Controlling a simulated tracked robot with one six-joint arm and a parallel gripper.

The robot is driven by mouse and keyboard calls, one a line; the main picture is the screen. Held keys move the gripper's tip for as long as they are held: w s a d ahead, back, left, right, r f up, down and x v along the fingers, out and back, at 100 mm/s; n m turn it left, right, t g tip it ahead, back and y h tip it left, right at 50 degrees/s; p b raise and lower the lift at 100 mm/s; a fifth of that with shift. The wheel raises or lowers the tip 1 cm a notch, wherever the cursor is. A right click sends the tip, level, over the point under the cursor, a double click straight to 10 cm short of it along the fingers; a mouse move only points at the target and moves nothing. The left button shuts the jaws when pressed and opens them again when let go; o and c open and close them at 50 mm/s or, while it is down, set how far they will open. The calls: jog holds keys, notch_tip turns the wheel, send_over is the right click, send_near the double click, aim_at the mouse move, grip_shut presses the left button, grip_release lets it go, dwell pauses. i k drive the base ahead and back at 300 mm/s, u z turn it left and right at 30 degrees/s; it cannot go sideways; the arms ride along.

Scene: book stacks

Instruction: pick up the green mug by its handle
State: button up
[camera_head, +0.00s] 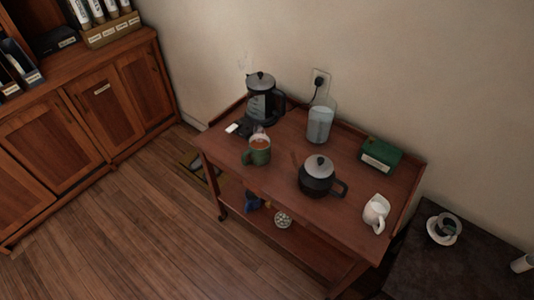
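The green mug (258,156) stands upright near the front left of a wooden trolley (285,176), in the head camera view. Something orange-brown shows inside its rim. A loop that looks like its handle shows on its lower left side, towards the trolley's front edge. A pale thing shows just behind the rim; I cannot tell what it is. My gripper is not in view, and nothing is seen touching the mug.
Behind the mug stands a dark kettle (261,101); to its right are a clear jug (320,122), a black teapot (317,178), a green box (380,155) and a white creamer (376,213). A dark table (430,272) stands right.

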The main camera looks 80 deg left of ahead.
aim_at(255, 153)
jog(key=z, duration=0.05)
jog(key=k, duration=1.8)
jog(key=u, duration=2.7)
jog(key=i, duration=0.1)
jog(key=z, duration=0.05)
